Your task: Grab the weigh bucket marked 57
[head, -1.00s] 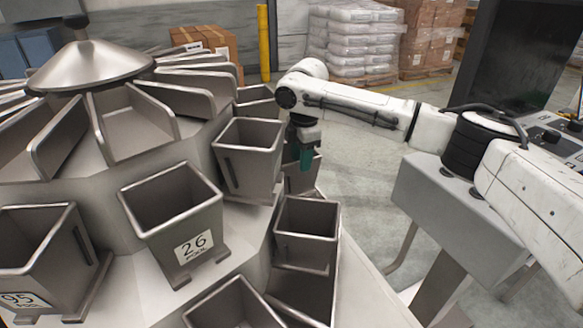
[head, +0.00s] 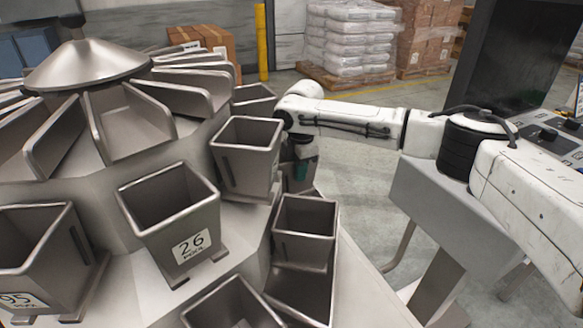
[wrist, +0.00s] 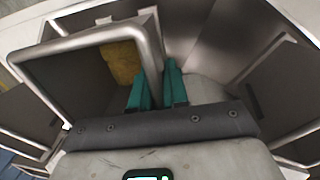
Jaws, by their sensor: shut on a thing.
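In the wrist view my gripper (wrist: 158,90) has its two teal fingers closed on the right wall of an open grey metal weigh bucket (wrist: 75,47), one finger inside and one outside. No number shows on this bucket, so I cannot tell whether it is 57. A yellow-brown patch shows inside it. In the head view my gripper (head: 301,172) is partly hidden behind a bucket with no readable label (head: 245,160). The bucket marked 26 (head: 172,215) is nearer, and one marked 95 (head: 48,255) is at the lower left.
Other buckets stand close by, including one at the lower right (head: 305,230) and one at the back (head: 254,98). Sloping chutes (head: 125,125) ring the metal cone (head: 88,65) above. A grey cabinet (head: 435,205) stands under my arm. Open floor lies beyond.

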